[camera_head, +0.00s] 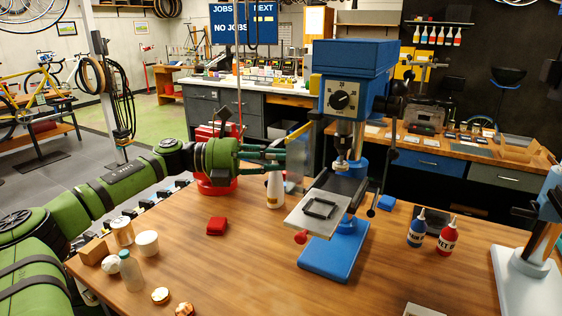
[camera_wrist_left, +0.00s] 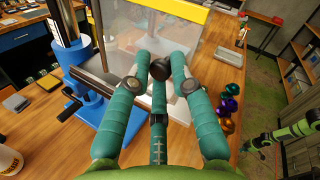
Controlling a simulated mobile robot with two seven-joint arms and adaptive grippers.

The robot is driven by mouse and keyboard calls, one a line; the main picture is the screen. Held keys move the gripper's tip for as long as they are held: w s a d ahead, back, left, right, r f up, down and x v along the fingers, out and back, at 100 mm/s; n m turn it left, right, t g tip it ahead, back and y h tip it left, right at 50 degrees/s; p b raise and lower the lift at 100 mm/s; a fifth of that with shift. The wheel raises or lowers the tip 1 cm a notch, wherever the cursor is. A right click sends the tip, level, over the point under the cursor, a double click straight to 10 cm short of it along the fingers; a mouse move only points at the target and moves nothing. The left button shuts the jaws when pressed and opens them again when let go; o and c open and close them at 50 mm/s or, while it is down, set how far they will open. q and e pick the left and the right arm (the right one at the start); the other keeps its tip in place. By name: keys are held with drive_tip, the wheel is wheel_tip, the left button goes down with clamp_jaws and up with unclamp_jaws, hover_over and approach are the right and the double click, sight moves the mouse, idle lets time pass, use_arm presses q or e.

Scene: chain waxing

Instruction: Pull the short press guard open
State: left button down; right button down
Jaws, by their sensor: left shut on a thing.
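The blue drill press (camera_head: 344,92) stands on the wooden workbench. Its short guard is a clear upright panel (camera_head: 296,178) with a yellow top edge (camera_head: 300,131), at the left of the press. The guard (camera_wrist_left: 125,35) fills the upper middle of the left wrist view, with its yellow edge (camera_wrist_left: 175,12) at the top. My left gripper (camera_head: 288,154) reaches it from the left and is shut on a dark round knob (camera_wrist_left: 158,62) in front of the panel. In the left wrist view my right gripper (camera_wrist_left: 249,146) is small at the right; its finger state is unclear.
Bare wood lies in front of the press.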

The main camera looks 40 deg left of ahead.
use_arm(q)
drive_tip(key=shift+w+a+r+t, duration=0.15)
drive_tip(key=shift+a+r, duration=0.15)
drive_tip(key=shift+a, duration=0.3)
drive_tip(key=shift+w+a+r+t, duration=0.15)
drive_tip(key=shift+a+r, duration=0.1)
drive_tip(key=shift+a, duration=0.65)
idle(0.3)
drive_tip(key=c, duration=1.1)
unclamp_jaws()
drive_tip(key=shift+c, duration=0.2)
drive_tip(key=w+f+v, duration=0.1)
drive_tip(key=v, duration=0.9)
drive_tip(key=shift+s+a, duration=0.2)
drive_tip(key=shift+a, duration=0.4)
